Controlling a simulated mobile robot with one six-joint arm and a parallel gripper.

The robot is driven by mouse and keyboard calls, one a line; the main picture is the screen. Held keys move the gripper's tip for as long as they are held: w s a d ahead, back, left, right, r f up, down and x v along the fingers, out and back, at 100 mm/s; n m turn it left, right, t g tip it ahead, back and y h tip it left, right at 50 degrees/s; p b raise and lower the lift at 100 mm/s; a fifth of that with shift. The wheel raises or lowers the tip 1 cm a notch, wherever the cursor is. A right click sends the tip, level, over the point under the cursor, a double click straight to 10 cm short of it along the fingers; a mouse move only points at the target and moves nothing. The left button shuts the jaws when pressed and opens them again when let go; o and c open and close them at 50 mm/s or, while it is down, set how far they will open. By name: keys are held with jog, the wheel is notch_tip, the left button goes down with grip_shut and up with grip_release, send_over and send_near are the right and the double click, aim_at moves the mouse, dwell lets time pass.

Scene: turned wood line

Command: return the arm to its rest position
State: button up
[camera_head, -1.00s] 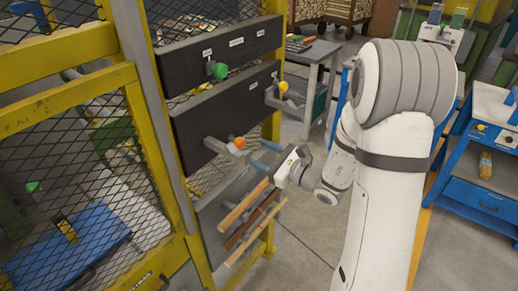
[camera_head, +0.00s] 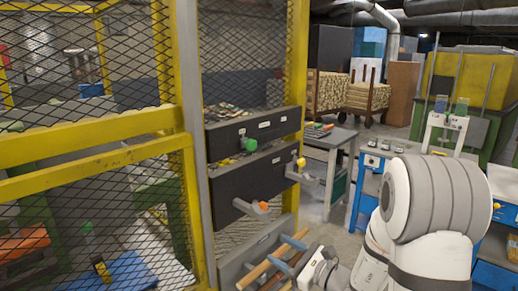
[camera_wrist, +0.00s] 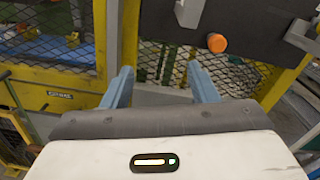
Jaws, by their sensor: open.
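My gripper (camera_head: 282,251) is low in the head view, at the end of my white and grey arm. Its two blue fingers are spread apart. In the wrist view the same open gripper (camera_wrist: 161,76) has nothing between its fingers. In the head view the fingers overlap wooden rods (camera_head: 262,266) by the lowest grey panel; I cannot tell if they touch. The arm's lower part is cut off by the frame.
Dark panels carry a green knob (camera_head: 249,145), an orange knob (camera_head: 263,207) and a yellow knob (camera_head: 301,162). A yellow mesh fence (camera_head: 90,140) stands at left. A grey table (camera_head: 333,150) and a blue bench (camera_head: 373,172) stand behind.

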jog(key=s+a+r+n+g+h, duration=0.1)
jog(key=s+a+n+g, duration=0.2)
jog(key=s+n+g, duration=0.35)
jog(key=s+a+r+n+g+h, duration=0.1)
jog(key=s+a+n+g, duration=0.25)
jog(key=s+n, duration=0.45)
jog(key=s+d+r+n+h, duration=0.1)
jog(key=s+d+n+h, duration=0.3)
jog(key=d, duration=0.3)
jog(key=s+d+r+n+t+h, duration=0.1)
jog(key=s+d+n+h, duration=0.3)
jog(key=d+h, duration=0.3)
jog(key=shift+s+d+r+n+t+h, duration=0.3)
jog(key=shift+s+d+n, duration=0.05)
jog(key=shift+d, duration=0.05)
